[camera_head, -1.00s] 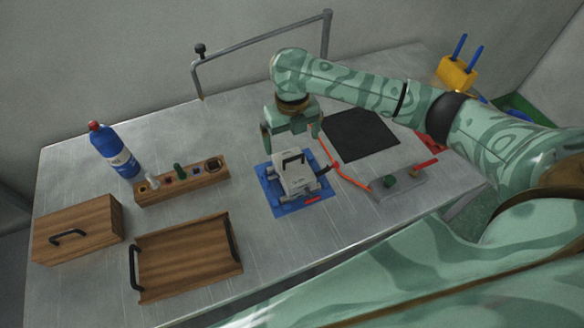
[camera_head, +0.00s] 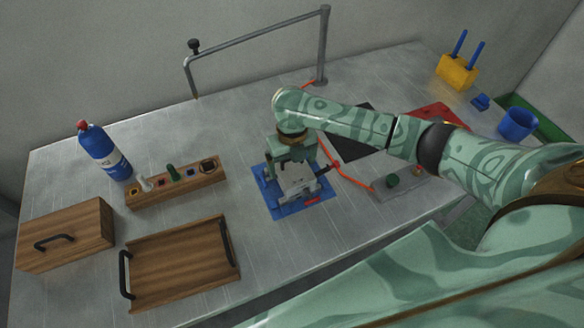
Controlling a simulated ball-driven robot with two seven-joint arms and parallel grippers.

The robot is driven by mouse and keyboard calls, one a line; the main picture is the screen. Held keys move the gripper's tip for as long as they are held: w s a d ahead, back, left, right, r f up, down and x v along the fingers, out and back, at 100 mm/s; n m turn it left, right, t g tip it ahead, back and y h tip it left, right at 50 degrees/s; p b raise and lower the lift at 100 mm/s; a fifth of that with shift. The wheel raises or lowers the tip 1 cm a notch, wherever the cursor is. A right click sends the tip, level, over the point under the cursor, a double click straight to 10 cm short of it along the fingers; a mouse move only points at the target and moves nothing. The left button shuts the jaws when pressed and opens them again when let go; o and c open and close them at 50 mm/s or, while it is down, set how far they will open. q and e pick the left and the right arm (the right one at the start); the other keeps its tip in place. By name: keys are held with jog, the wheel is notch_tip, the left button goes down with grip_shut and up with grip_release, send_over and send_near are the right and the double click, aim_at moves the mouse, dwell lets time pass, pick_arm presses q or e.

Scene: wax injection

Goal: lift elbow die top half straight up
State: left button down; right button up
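The grey elbow die (camera_head: 297,184) sits on a blue base plate (camera_head: 291,208) near the middle of the table. My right gripper (camera_head: 294,172) is down over the top of the die and covers its black handle. The fingers point down at the handle, but whether they are closed on it is hidden. The seam between the die halves is too small to make out. A red piece (camera_head: 310,200) shows at the front of the plate. My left gripper is not in view.
An orange hose (camera_head: 345,176) runs right of the die to a grey unit (camera_head: 408,187). A black mat (camera_head: 345,142) lies behind it, partly under my arm. To the left are a wooden tray (camera_head: 180,262), a wooden holder (camera_head: 205,180), a box (camera_head: 68,235) and a blue bottle (camera_head: 105,152).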

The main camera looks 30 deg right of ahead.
jog(key=c, duration=1)
jog(key=shift+c, duration=1.2)
jog(key=shift+w+r, duration=0.1)
jog(key=shift+r, duration=0.05)
